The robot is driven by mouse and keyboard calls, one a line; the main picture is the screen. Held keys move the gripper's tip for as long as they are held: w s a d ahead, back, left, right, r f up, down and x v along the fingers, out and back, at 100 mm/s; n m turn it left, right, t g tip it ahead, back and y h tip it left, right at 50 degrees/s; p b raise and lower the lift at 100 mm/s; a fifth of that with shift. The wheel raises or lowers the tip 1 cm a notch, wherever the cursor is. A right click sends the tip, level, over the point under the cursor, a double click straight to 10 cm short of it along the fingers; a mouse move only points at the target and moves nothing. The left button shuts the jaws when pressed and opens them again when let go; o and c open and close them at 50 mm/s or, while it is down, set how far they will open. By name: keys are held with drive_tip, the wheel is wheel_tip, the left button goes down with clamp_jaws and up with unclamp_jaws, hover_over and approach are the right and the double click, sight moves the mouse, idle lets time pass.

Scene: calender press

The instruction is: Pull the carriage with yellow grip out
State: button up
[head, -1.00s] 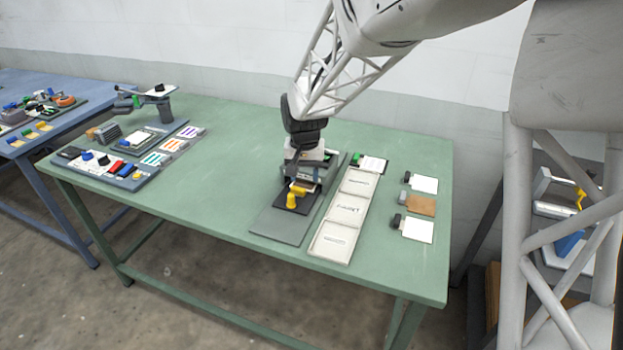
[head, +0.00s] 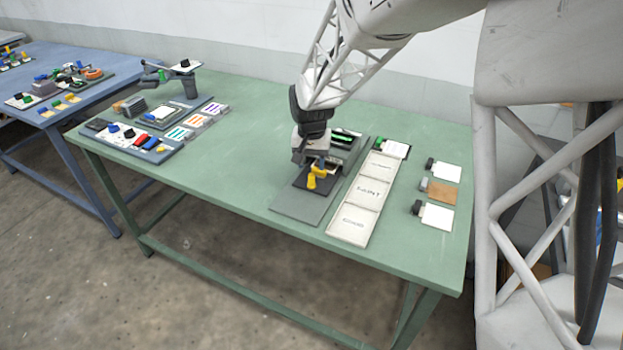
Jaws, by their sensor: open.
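The press (head: 345,139) stands on a grey base plate (head: 298,206) near the middle of the green table. Its dark carriage (head: 303,182) lies at the front of the press and carries a yellow grip (head: 312,180). My gripper (head: 314,166) points down just behind and above the yellow grip, close to it. The jaws are open. Whether a finger touches the grip cannot be told at this size. My gripper and wrist hide part of the press and the carriage's back part.
A white three-field tray (head: 347,219) lies right of the base plate. Several cards with dark clips (head: 438,215) lie further right. A tool board (head: 128,140) and a stamping stand (head: 180,110) are at the left. The table's front left is clear.

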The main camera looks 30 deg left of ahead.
sight(311, 175)
drive_tip(key=shift+f, duration=3.25)
clamp_jaws()
